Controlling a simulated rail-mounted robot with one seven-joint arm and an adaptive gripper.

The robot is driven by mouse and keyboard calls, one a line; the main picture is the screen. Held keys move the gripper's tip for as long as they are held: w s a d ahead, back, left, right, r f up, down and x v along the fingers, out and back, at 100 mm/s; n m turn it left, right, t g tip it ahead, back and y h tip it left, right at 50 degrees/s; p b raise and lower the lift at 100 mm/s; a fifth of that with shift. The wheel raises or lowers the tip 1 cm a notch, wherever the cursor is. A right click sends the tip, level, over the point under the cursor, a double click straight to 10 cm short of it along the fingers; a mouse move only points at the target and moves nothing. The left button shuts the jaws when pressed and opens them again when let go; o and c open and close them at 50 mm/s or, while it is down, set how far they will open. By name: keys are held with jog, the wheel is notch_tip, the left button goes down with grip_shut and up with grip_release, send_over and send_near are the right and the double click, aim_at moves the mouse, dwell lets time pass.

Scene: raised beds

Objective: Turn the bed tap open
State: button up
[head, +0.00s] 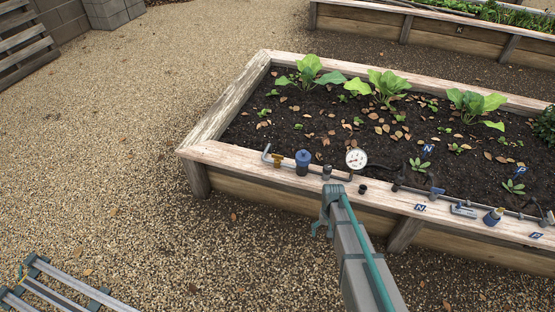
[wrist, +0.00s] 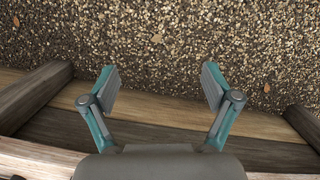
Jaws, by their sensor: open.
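A small brass-coloured fitting with a T-shaped top (head: 277,160), which looks like the bed tap, sits on the pipe along the front rim of the near raised bed (head: 232,160). I cannot tell its handle's position for sure. My gripper (head: 322,226) is in front of that rim, to the right of the fitting and apart from it. In the wrist view my gripper (wrist: 161,80) is open and empty, its two fingers spread above gravel beside the bed's planks. The tap does not show in the wrist view.
A blue-capped cylinder (head: 303,162) stands right of the brass fitting, followed by a round white gauge (head: 356,158). More fittings and blue tags (head: 420,208) line the rim to the right. Leafy plants (head: 310,76) grow behind. Open gravel (head: 110,170) lies at left.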

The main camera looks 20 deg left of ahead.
jog(key=w+a+r+t+b, duration=0.1)
jog(key=w+a+r, duration=0.2)
jog(key=w+a, duration=0.45)
jog(key=w+a+r+b, duration=0.1)
jog(key=w+a+r, duration=0.2)
jog(key=w+a, duration=0.4)
notch_tip(320, 180, up, 13)
jog(key=m+b, duration=0.2)
jog(key=m, duration=0.1)
send_over(277, 155)
jog(key=shift+t+y, duration=0.3)
notch_tip(277, 155, down, 10)
jog(key=shift+f+b, duration=0.1)
jog(key=shift+b, duration=0.25)
jog(key=shift+d, duration=0.1)
jog(key=c, duration=1.2)
jog(key=shift+o, duration=0.3)
